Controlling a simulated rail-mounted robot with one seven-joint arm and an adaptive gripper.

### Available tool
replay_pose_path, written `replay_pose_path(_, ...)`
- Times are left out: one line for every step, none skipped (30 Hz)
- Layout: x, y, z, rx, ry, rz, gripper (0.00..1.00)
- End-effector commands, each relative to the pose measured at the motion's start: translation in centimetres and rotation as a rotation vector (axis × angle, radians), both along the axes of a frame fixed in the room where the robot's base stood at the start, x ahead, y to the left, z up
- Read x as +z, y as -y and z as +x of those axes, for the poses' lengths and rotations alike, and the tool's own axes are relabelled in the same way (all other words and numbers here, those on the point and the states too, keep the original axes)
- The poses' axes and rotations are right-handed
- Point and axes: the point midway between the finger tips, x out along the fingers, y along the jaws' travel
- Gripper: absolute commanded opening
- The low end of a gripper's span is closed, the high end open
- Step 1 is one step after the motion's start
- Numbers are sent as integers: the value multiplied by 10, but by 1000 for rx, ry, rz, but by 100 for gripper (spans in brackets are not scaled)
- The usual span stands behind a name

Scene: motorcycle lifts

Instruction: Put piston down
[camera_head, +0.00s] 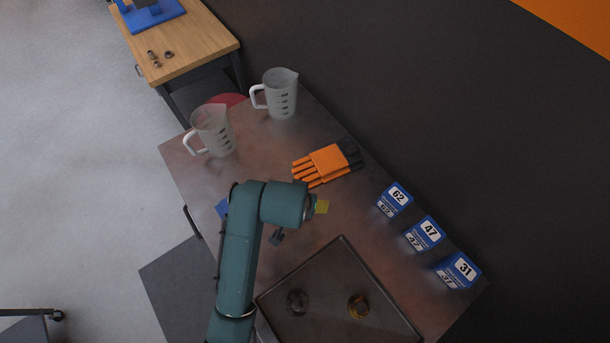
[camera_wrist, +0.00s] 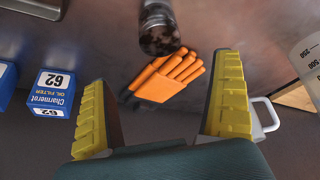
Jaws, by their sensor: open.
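A metallic grey cylinder with a dark open end, seemingly the piston (camera_wrist: 160,30), shows at the top edge of the wrist view, partly cut off. It is apart from my fingers. In the wrist view my gripper (camera_wrist: 162,75) is open, its two yellow-padded fingers spread wide with nothing between them touching the pads. In the head view my arm hides most of the gripper; one yellow pad (camera_head: 321,207) shows. A small dark grey part (camera_head: 277,237) beside my wrist may be the piston, but I cannot tell. The metal workbench (camera_head: 262,150) lies below.
Orange gloves (camera_head: 326,161) lie near my gripper. Two measuring jugs (camera_head: 213,130) (camera_head: 281,94) stand at the far end. Blue oil filter boxes (camera_head: 425,233) line the wall side. A dark tray (camera_head: 337,263) holds a dark round part (camera_head: 297,302) and a golden one (camera_head: 358,306).

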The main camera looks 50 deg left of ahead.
Motion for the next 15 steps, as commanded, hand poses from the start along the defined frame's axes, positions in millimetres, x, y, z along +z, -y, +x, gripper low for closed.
replay_pose_path(-15,-2,4,-1,-2,-1,95)
replay_pose_path(-22,-4,6,-1,-3,-2,95)
replay_pose_path(-30,-6,9,-1,-2,-1,95)
replay_pose_path(-37,-8,12,-1,-2,-1,95)
replay_pose_path(-43,-10,14,-1,-1,0,95)
replay_pose_path(-51,-11,16,-1,-1,0,95)
replay_pose_path(-55,-13,18,-1,1,1,95)
replay_pose_path(-59,-14,20,-1,1,2,95)
replay_pose_path(-64,-15,21,-1,1,0,95)
replay_pose_path(-66,-16,22,-1,2,2,95)
replay_pose_path(-68,-16,23,-1,3,3,95)
replay_pose_path(-71,-17,23,-1,2,2,95)
replay_pose_path(-75,-17,24,-1,1,2,95)
replay_pose_path(-80,-18,24,-1,1,2,95)
replay_pose_path(-87,-19,25,-1,1,1,95)
